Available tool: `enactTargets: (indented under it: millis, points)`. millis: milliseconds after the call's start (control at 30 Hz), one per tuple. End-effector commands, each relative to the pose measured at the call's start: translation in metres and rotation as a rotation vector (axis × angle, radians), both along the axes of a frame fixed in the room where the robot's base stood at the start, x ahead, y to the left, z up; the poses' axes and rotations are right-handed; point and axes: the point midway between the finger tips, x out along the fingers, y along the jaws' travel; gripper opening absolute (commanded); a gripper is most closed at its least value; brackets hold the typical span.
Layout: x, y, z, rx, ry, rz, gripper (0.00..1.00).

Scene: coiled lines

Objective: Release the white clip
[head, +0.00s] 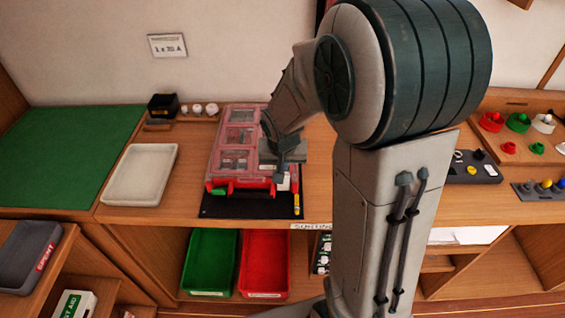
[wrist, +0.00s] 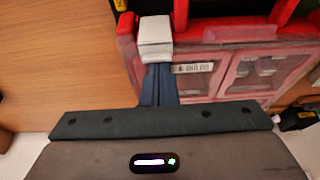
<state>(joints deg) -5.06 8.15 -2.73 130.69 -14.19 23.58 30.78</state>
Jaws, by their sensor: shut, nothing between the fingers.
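The red case (head: 226,150) with clear lid windows lies on a black mat (head: 240,205) on the bench. The white clip (wrist: 155,32) is on the case's edge; it also shows small in the head view (head: 284,185). A green clip (head: 218,191) is at the left of the case's front edge. My gripper (wrist: 158,82) is shut and empty, its finger tips right at the near edge of the white clip. In the head view my gripper (head: 281,175) is over the case's front right corner. I cannot tell whether the fingers touch the clip or whether it is latched.
A yellow marker (head: 297,204) lies at the mat's right edge. A white tray (head: 140,174) is left of the case. Green (head: 210,262) and red (head: 265,263) bins are on the shelf below. My arm hides part of the bench right of the case.

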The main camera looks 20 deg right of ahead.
Motion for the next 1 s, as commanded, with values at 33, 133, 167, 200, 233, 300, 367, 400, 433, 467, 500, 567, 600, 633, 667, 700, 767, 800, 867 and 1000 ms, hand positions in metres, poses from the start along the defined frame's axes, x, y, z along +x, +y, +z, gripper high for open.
enactTargets:
  millis: [33,133,167,200,233,300,367,400,433,467,500,567,600,633,667,700,767,800,867,1000]
  points:
    - [0.0001,0.0001,0.0,0.0,0.0,0.0,0.0]
    - [0.0002,0.0001,-0.0003,0.0,-0.001,0.0,0.0]
    - [0.0002,0.0002,-0.0004,0.0,-0.001,0.0,0.0]
    - [0.0003,0.0002,-0.0007,-0.001,-0.003,0.001,0.0]
    - [0.0003,0.0003,-0.001,-0.002,-0.005,0.001,0.0]
    - [0.0005,0.0004,-0.002,-0.004,-0.011,0.001,0.0]
    - [0.0007,0.0005,-0.0029,-0.006,-0.02,0.001,0.0]
    - [0.0008,0.0007,-0.0033,-0.009,-0.028,0.002,0.0]
    - [0.001,0.0008,-0.003,-0.01,-0.034,0.001,0.0]
    - [0.001,0.0006,-0.0026,-0.012,-0.037,0.001,0.0]
    - [0.001,0.0006,-0.0016,-0.013,-0.04,0.001,0.0]
    - [0.001,0.0004,-0.0009,-0.015,-0.044,0.0,0.0]
    - [0.001,0.0006,-0.0008,-0.015,-0.047,0.001,0.0]
    - [0.001,0.0008,-0.0007,-0.016,-0.05,0.001,0.0]
    - [0.0011,0.001,-0.0006,-0.017,-0.052,0.002,0.0]
    - [0.0011,0.0013,-0.0005,-0.018,-0.055,0.002,0.0]
    - [0.0011,0.0018,-0.0004,-0.019,-0.061,0.002,0.0]
    - [0.0012,0.0019,-0.0005,-0.021,-0.065,0.003,0.0]
    - [0.0011,0.0024,-0.0006,-0.022,-0.07,0.003,0.0]
    - [0.0011,0.0032,-0.0004,-0.025,-0.084,0.004,0.0]
